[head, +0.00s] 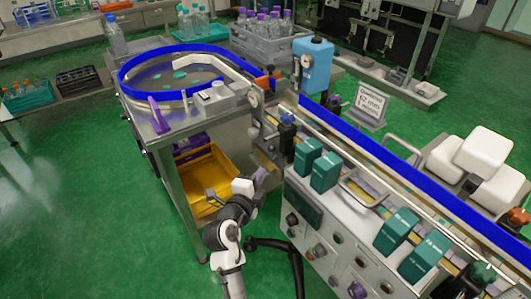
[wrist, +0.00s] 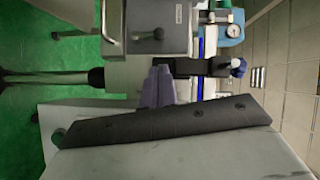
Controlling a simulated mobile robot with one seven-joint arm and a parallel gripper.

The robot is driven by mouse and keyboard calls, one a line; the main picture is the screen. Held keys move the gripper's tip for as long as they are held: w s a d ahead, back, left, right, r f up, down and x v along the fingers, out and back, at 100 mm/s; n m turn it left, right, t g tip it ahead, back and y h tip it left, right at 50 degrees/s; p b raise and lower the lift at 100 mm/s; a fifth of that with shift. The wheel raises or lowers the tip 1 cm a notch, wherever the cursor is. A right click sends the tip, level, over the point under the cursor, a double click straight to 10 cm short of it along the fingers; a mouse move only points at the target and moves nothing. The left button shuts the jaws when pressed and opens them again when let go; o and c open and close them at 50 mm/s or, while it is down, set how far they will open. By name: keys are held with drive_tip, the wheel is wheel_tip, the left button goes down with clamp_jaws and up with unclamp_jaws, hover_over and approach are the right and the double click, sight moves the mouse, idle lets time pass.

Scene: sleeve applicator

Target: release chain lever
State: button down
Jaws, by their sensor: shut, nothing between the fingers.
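My gripper (head: 262,178) is at the near left end of the conveyor machine in the head view, above the floor gap beside the yellow bin. In the wrist view my gripper (wrist: 158,86) shows as two purple-grey fingers pressed together, with nothing between them. A dark bar (wrist: 205,67) with a dark blue knob (wrist: 238,67) lies just beyond the fingertips; whether they touch it I cannot tell. A dark blue knob (head: 287,118) also stands at the conveyor's end in the head view. Which part is the chain lever is not clear.
The conveyor machine's control panel (head: 320,235) is to the right of my arm. The blue-rimmed round table (head: 182,52) stands behind left, with a yellow bin (head: 212,190) underneath. Teal boxes (head: 325,172) stand along the machine. Green floor (head: 100,200) is open at left.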

drive_tip(key=p, duration=0.4)
approach(272, 153)
drive_tip(key=w+d+r, duration=0.1)
drive_tip(key=w+d, duration=0.2)
drive_tip(key=w, duration=0.2)
drive_tip(key=shift+w+d, duration=0.1)
drive_tip(key=shift+d, duration=0.1)
